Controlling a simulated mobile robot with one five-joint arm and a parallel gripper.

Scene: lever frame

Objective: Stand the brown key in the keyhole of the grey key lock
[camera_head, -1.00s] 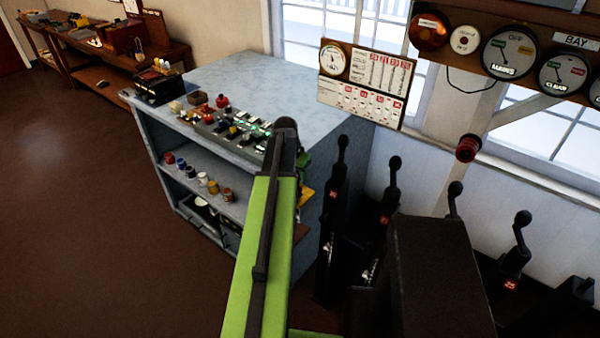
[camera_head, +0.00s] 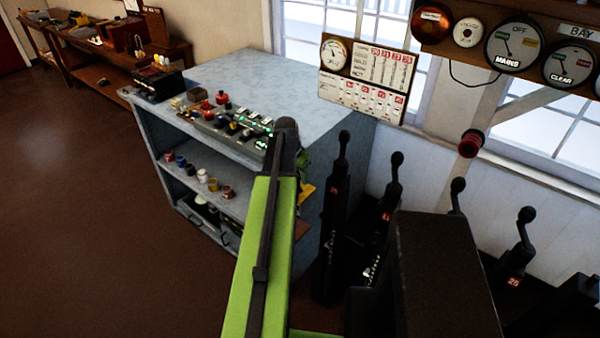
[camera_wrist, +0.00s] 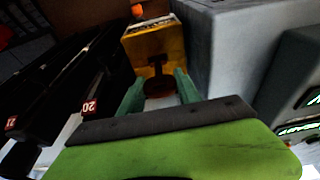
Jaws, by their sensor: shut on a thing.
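In the wrist view my gripper (camera_wrist: 160,88) has its two green fingers on either side of a dark brown key (camera_wrist: 157,70), shut on it. The key stands out beyond the fingertips, in front of a yellow block (camera_wrist: 145,42). I cannot tell whether the key touches that block. In the head view my arm hides most of the gripper and the key; a bit of green finger (camera_head: 304,158) shows beside the cabinet. I cannot make out the grey key lock or its keyhole for certain.
A blue-grey cabinet (camera_head: 330,105) with a switch panel (camera_head: 232,127) and small jars on its shelf stands by my arm. Black levers (camera_head: 335,215) stand close on the right. A dial board (camera_head: 505,45) hangs above. The brown floor at left is clear.

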